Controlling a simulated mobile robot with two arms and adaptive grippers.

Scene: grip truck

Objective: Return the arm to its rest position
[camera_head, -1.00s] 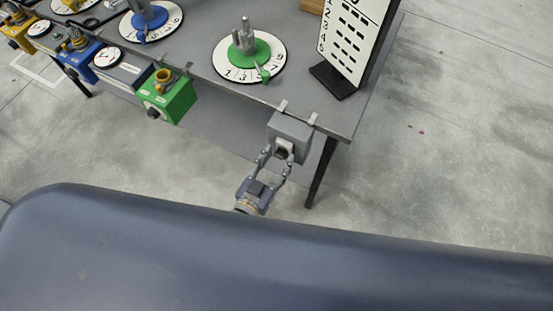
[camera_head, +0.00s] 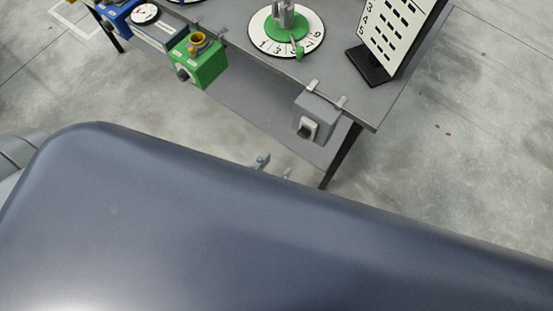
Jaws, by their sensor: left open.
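My left gripper (camera_head: 273,167) shows only as two grey fingertips above the edge of my own dark blue body, which hides the rest of it. The fingertips are apart and nothing shows between them. The grey box (camera_head: 318,113) with a dark and light switch on its front hangs on the table's front edge, up and to the right of the gripper. The gripper is clear of this box. My right gripper is not in view.
The grey table (camera_head: 350,92) spans the top. It carries a white numbered dial (camera_head: 262,43) with a green centre and a board with black marks (camera_head: 392,35). A green box (camera_head: 207,68) hangs on its edge. Concrete floor (camera_head: 450,165) is clear at right.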

